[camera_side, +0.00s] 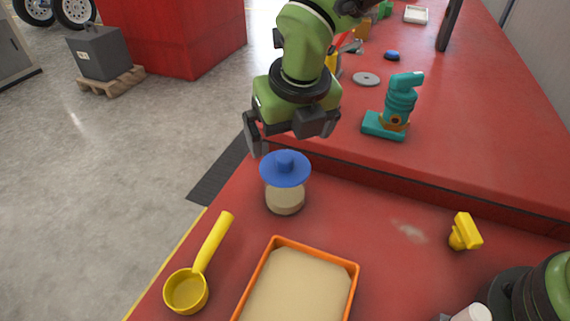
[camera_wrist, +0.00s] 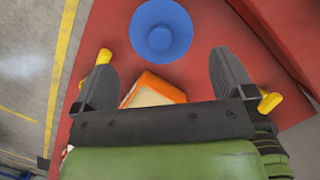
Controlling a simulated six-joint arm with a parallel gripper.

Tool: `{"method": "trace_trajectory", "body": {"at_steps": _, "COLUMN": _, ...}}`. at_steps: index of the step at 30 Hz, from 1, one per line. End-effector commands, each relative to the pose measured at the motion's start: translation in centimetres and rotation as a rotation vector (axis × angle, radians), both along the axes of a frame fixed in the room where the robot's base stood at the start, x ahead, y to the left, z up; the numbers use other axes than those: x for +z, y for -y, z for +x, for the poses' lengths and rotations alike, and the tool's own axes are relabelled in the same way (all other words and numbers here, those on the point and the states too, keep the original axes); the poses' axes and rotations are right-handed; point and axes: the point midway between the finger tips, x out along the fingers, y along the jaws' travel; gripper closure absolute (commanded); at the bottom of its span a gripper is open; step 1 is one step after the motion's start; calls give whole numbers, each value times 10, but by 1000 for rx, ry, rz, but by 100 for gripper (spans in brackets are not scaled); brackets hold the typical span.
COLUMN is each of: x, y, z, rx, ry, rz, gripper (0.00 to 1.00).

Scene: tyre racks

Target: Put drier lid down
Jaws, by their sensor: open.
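The blue lid (camera_side: 285,171), a round disc with a central knob, sits over a short round container with beige contents (camera_side: 285,200) near the table's left edge. The lid looks level on top; its exact contact with the container is hard to see. My gripper (camera_side: 292,140) is open and empty, just above and behind the lid, its fingers spread wide. In the wrist view the lid (camera_wrist: 161,30) lies at the top centre, ahead of the gap between the open fingertips (camera_wrist: 163,62), and hides the container. Nothing is between the fingers.
An orange tray of beige material (camera_side: 295,285) lies in front of the container, with a yellow scoop (camera_side: 200,268) to its left. A yellow tool (camera_side: 465,232) lies right.

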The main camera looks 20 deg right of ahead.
Motion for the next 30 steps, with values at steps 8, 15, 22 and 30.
{"method": "trace_trajectory", "body": {"at_steps": 8, "x": -27, "y": 1, "z": 6, "rx": -4, "ry": -3, "rz": 0, "gripper": 0}}
{"method": "trace_trajectory", "body": {"at_steps": 15, "x": -60, "y": 0, "z": 15, "rx": -6, "ry": 0, "rz": 2, "gripper": 0}}
{"method": "trace_trajectory", "body": {"at_steps": 22, "x": -63, "y": 0, "z": 17, "rx": -6, "ry": 2, "rz": 3, "gripper": 0}}
{"method": "trace_trajectory", "body": {"at_steps": 30, "x": -63, "y": 0, "z": 16, "rx": -6, "ry": 2, "rz": 3, "gripper": 32}}
